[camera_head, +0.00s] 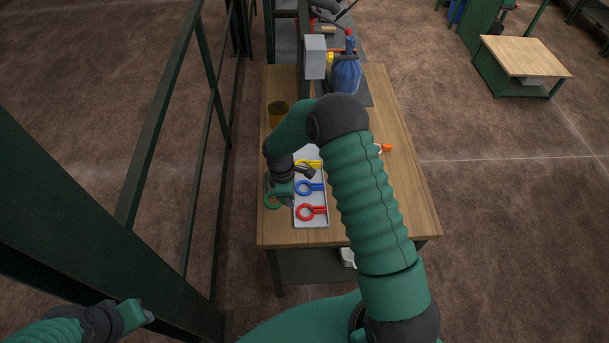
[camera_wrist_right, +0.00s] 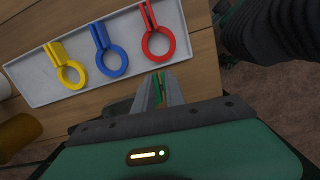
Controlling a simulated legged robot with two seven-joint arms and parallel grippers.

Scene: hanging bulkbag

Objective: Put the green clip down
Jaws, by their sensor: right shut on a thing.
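My right gripper (camera_head: 280,192) is shut on the green clip (camera_head: 273,201), whose ring shows at the left edge of the light grey tray (camera_head: 297,219). In the right wrist view, the right fingers (camera_wrist_right: 161,90) pinch a thin green part of the clip (camera_wrist_right: 158,83); its ring is hidden there. I cannot tell whether the clip touches the table. In the tray lie a yellow clip (camera_head: 309,165), a blue clip (camera_head: 308,188) and a red clip (camera_head: 311,211). My left gripper (camera_head: 145,317) is at the lower left, far from the table; its fingers are unclear.
The wooden table (camera_head: 400,190) has free room on its right. An amber container (camera_head: 278,112) stands behind the tray. A blue bottle (camera_head: 346,72) and a grey box (camera_head: 315,57) are at the back. An orange item (camera_head: 386,148) is partly behind my arm. Dark green rails (camera_head: 165,110) rise at left.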

